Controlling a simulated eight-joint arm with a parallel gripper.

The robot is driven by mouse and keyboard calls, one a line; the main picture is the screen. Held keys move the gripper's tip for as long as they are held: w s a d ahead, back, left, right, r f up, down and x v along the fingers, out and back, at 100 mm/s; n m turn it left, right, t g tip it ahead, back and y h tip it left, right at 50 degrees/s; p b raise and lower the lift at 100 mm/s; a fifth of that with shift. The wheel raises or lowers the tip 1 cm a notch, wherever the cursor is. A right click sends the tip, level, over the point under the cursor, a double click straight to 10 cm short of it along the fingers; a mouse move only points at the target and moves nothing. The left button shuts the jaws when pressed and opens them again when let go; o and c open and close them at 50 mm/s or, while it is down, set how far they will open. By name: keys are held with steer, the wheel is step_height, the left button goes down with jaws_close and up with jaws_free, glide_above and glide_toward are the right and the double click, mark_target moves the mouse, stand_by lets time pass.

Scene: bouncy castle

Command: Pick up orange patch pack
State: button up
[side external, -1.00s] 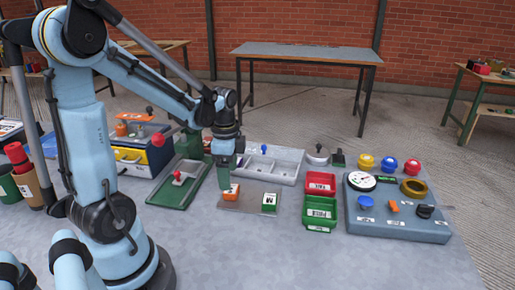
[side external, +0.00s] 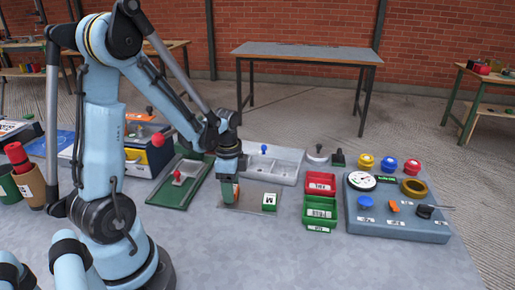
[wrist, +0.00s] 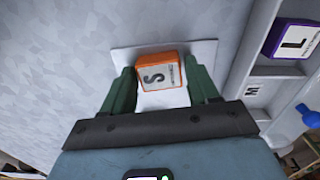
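In the side view my gripper (side external: 229,194) is low over the mat (side external: 247,207) and hides most of the pack; only a sliver of orange (side external: 237,192) shows.
A grey compartment tray (side external: 283,168) stands behind. Red (side external: 320,186) and green bins (side external: 320,209) and a control panel (side external: 400,228) stand to the right. The front tabletop is clear.

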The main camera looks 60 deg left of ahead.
steer(key=c, duration=0.7)
steer(key=shift+r, duration=0.1)
steer(key=shift+r, duration=0.5)
steer(key=r, duration=0.1)
steer(key=d+r, duration=0.1)
steer(key=r, duration=0.1)
steer(key=shift+r, duration=0.25)
steer(key=shift+s+d+r, duration=0.15)
steer(key=shift+d+r, duration=1.55)
steer(key=shift+d, duration=0.05)
steer(key=shift+s+d+r, duration=0.2)
steer(key=shift+d+r, duration=1.55)
steer(key=shift+d, duration=0.05)
steer(key=shift+s+d+r, duration=0.15)
steer(key=shift+d+r, duration=1.55)
steer(key=shift+d, duration=0.05)
steer(key=shift+w, duration=0.1)
